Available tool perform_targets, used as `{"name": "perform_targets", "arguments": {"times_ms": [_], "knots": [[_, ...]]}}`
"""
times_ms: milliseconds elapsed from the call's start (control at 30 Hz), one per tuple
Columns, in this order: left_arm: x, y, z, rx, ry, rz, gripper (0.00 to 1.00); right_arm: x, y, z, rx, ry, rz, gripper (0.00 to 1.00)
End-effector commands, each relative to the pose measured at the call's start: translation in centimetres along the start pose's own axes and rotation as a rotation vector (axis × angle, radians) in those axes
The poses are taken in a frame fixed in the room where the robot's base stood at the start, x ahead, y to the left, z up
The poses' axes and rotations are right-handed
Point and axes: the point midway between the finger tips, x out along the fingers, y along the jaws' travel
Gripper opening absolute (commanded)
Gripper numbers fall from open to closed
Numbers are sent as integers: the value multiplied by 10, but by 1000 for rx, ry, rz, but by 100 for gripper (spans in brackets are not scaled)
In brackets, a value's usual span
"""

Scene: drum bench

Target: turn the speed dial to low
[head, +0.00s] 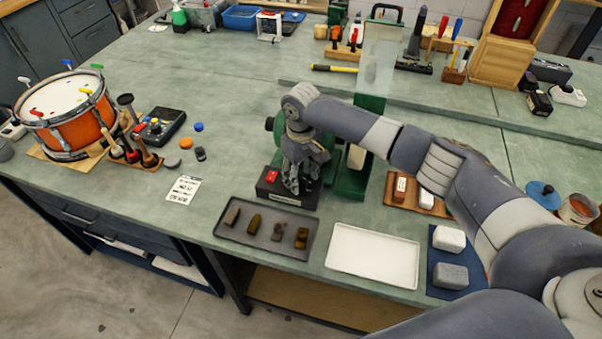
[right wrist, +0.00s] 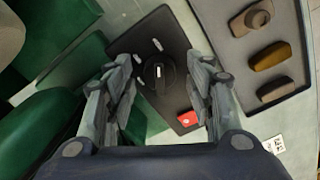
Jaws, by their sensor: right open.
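The speed dial (right wrist: 158,74) is a round black knob with a white pointer mark. It sits on a black control panel (right wrist: 150,42) with small white marks around it, in the right wrist view. A red switch (right wrist: 187,119) is on the same panel, and it also shows in the head view (head: 271,175). My right gripper (right wrist: 167,75) is open above the panel, with a finger on each side of the dial; I cannot tell whether they touch it. In the head view my right gripper (head: 298,188) points down and hides the dial. My left gripper is not in view.
The panel is on the base of a green machine (head: 351,186). A grey tray (head: 266,242) with several small brown pieces lies in front, beside an empty white tray (head: 372,257). An orange drum (head: 85,131) stands at left. The bench is clear behind the machine's left side.

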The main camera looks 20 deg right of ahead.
Motion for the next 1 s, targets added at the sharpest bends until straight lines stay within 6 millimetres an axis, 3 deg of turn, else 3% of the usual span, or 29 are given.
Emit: {"name": "perform_targets", "arguments": {"times_ms": [233,433,767,1000], "knots": [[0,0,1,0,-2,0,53,1,0,0,0,-1,0,49],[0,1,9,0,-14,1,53,1,0,0,0,0,0,4],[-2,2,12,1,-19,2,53,0,0,0,-21,-1,-1,4],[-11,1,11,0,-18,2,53,-1,0,0,-130,-3,-2,4]]}}
